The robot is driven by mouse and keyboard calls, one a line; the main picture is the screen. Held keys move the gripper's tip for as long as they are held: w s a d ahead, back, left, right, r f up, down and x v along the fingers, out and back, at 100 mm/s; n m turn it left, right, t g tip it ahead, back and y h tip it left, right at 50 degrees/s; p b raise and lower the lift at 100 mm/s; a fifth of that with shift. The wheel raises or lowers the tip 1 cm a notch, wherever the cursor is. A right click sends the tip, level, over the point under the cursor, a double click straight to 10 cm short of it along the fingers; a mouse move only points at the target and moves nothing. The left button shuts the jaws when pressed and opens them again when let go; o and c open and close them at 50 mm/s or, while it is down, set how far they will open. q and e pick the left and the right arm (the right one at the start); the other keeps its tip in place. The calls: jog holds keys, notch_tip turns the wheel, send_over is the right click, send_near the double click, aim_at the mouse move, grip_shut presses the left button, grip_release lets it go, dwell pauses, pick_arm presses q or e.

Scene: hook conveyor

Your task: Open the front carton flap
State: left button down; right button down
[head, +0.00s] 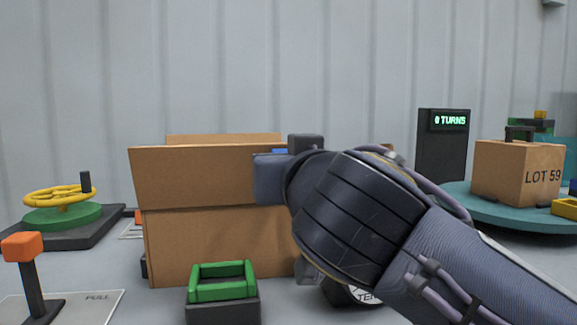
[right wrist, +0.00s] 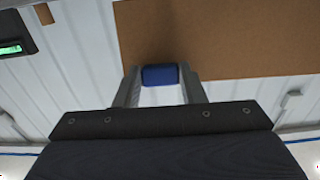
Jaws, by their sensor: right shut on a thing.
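The brown carton (head: 215,250) stands left of centre in the head view. Its front flap (head: 190,178) spans the top of the front wall and overlaps it at the near side; its exact tilt is hard to tell. A blue tab (right wrist: 160,75) sits at the flap's edge in the right wrist view, where the flap (right wrist: 220,38) fills the upper right. My right gripper (right wrist: 158,88) is shut on the blue tab, one finger on each side. In the head view my right gripper (head: 280,153) and arm hide the carton's right part. My left gripper is not in view.
A green-rimmed tray (head: 222,292) stands before the carton. An orange-topped lever (head: 22,247) and a yellow handwheel (head: 58,197) are at left. At right, a teal turntable (head: 490,207) carries a LOT 59 box (head: 517,172) beside a "0 TURNS" display (head: 443,145).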

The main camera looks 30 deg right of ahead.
jog(key=shift+w+f, duration=0.15)
jog(key=shift+f, duration=0.3)
jog(key=c, duration=0.9)
grip_release()
jog(key=shift+r, duration=0.2)
jog(key=p+v, duration=0.1)
jog(key=v, duration=0.7)
jog(key=shift+p, duration=0.3)
jog(key=shift+w, duration=0.1)
